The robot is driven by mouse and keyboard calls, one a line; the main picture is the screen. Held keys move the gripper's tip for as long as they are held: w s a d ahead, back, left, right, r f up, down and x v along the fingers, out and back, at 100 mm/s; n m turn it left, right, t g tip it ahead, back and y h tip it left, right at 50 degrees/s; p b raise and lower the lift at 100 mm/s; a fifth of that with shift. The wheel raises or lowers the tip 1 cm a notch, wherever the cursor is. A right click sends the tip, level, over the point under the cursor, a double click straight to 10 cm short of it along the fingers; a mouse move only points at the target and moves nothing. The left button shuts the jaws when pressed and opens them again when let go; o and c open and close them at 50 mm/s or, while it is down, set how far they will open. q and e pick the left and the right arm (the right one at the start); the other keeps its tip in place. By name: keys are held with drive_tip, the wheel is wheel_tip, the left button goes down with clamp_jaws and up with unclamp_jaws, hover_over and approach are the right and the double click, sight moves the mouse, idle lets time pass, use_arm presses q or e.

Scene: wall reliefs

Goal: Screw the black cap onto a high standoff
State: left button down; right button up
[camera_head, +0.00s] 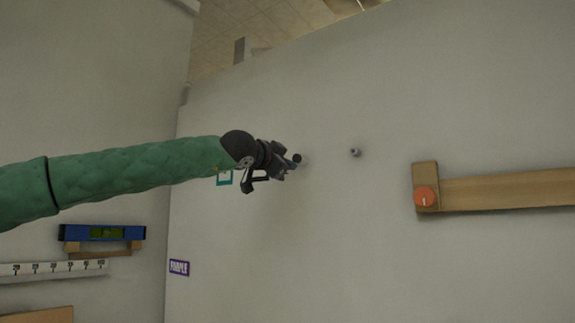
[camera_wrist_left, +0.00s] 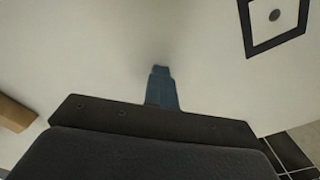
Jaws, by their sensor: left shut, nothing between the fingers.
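A small dark round knob, which looks like the black cap (camera_head: 297,158), shows right beside the tip of my left gripper (camera_head: 287,171) in the head view. A pale bit shows behind it, perhaps a standoff; I cannot tell how the cap sits on it. A bare grey standoff (camera_head: 355,152) sticks out of the wall to the right of the gripper, apart from it. In the left wrist view the blue-grey fingers (camera_wrist_left: 161,86) are together with nothing between them, in front of the pale wall. The cap cannot be made out there. My right gripper is not in view.
A wooden rail (camera_head: 510,190) with an orange knob (camera_head: 425,197) is at the right. A purple label (camera_head: 179,267) is low on the wall. The wall around the bare standoff is clear.

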use_arm(q)
drive_tip(key=shift+s+r, duration=0.1)
drive_tip(key=shift+r, duration=0.05)
drive_tip(key=shift+a+m, duration=0.1)
drive_tip(key=shift+m, duration=0.6)
drive_tip(key=shift+w+a, duration=0.1)
drive_tip(key=shift+w, duration=0.1)
